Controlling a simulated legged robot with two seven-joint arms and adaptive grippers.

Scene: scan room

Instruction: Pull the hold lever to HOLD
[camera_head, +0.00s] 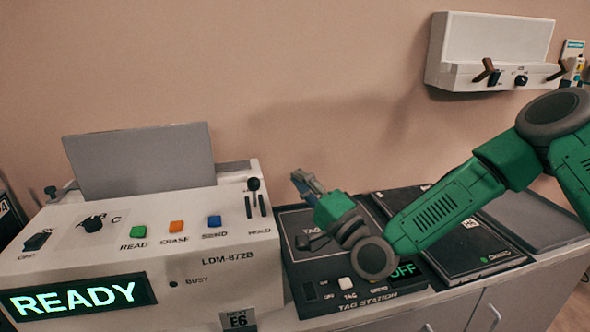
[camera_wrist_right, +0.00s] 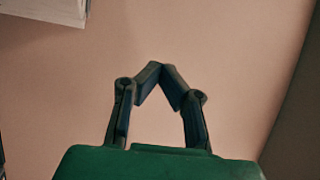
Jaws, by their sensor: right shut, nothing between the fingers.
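The hold lever (camera_head: 254,186) is a small dark knob on a stem, in a slotted plate at the right end of the LDM-872B console's top (camera_head: 190,240). The word HOLD is printed below it. My right gripper (camera_head: 297,176) is to the right of the lever, above the tag station, apart from the lever. In the right wrist view its two dark fingers (camera_wrist_right: 161,68) meet at the tips with nothing between them, against bare wall. The lever does not show in the wrist view. My left gripper is not in view.
The console has green, orange and blue buttons (camera_head: 177,226), a knob (camera_head: 93,224) and a lit READY display (camera_head: 78,296). The tag station (camera_head: 370,300) sits under my right arm. A white wall unit (camera_head: 490,45) with pegs hangs at upper right.

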